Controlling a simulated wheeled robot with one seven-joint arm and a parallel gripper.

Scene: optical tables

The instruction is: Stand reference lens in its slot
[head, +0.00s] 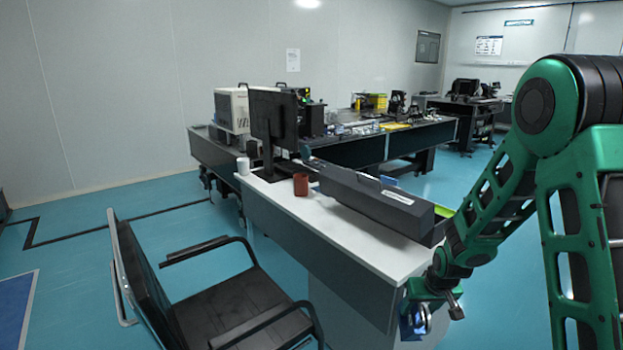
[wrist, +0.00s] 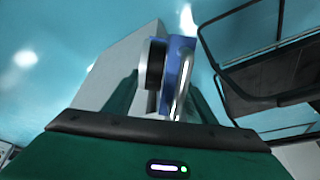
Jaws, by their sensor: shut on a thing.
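My gripper (head: 432,308) hangs low at the right of the head view, by the near right end of the white desk. It is shut on a blue piece with a silver rim, seemingly the reference lens (head: 407,322). In the wrist view the lens (wrist: 178,68) stands up between my gripper's fingers (wrist: 160,106), with a dark, silver-edged disc on its left and a shiny curved rim on its right. I cannot make out its slot in either view.
The white desk (head: 350,245) holds a long dark box (head: 375,200), a red-brown cup (head: 301,184), a white mug (head: 243,166) and a monitor (head: 273,118). A black chair (head: 235,305) stands at its left. Optical tables (head: 345,150) stand behind. The blue floor at left is clear.

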